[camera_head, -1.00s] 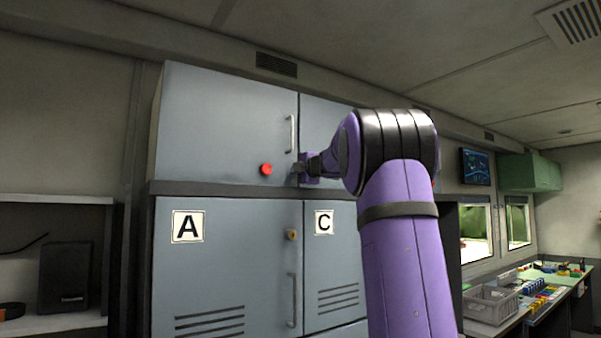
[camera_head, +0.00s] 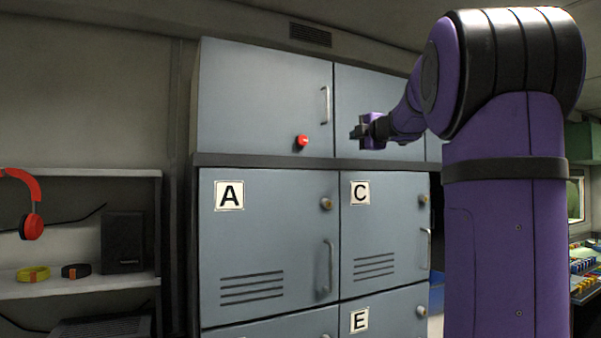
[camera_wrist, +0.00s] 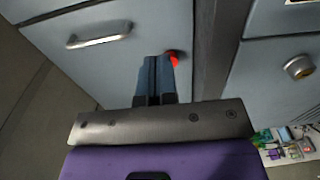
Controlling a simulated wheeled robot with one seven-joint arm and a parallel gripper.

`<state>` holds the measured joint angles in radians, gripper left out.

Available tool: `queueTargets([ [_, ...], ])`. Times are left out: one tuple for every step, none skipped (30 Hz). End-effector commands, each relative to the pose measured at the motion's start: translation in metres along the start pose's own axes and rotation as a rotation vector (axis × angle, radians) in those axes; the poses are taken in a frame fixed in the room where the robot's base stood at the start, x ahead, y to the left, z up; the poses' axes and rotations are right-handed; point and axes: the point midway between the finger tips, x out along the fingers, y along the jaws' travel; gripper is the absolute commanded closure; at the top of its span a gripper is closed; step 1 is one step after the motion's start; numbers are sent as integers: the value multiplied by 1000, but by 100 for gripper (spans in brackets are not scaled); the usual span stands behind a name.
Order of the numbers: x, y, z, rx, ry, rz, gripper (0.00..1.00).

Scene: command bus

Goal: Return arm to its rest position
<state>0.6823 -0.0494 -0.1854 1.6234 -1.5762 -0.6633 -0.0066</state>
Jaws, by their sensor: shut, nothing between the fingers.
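My purple and black arm stands at the right in the head view, bent at the elbow. Its gripper (camera_head: 357,133) points left in front of the upper grey cabinet doors, right of a red knob (camera_head: 302,142). In the wrist view my gripper (camera_wrist: 158,62) has its fingers together with nothing between them. There the red knob (camera_wrist: 172,59) shows just behind the fingertips, partly hidden. I cannot tell the exact gap between the fingers and the door.
Lockers marked A (camera_head: 229,195), C (camera_head: 360,193) and E (camera_head: 359,320) stand below the upper cabinet (camera_head: 262,95). A shelf (camera_head: 85,287) at the left holds red headphones (camera_head: 32,226), two bands and a black box (camera_head: 123,242). A cluttered counter is at the far right.

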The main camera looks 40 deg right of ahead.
Motion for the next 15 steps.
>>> queueTargets([
  [0,0,0,0,0,0,100],
  [-1,0,0,0,0,0,100],
  [0,0,0,0,0,0,100],
  [0,0,0,0,0,0,100],
  [0,0,0,0,0,0,100],
  [0,0,-1,2,-1,1,100],
  [-1,0,-2,7,-3,4,100],
  [-1,1,-4,16,-7,10,100],
  [-2,2,-10,37,-15,21,100],
  [-4,3,-15,59,-25,32,100],
  [-5,4,-22,88,-36,45,100],
  [-9,4,-32,138,-56,64,100],
  [-12,3,-41,183,-73,77,100],
  [-16,1,-50,233,-95,88,100],
  [-23,-4,-62,309,-127,97,100],
])
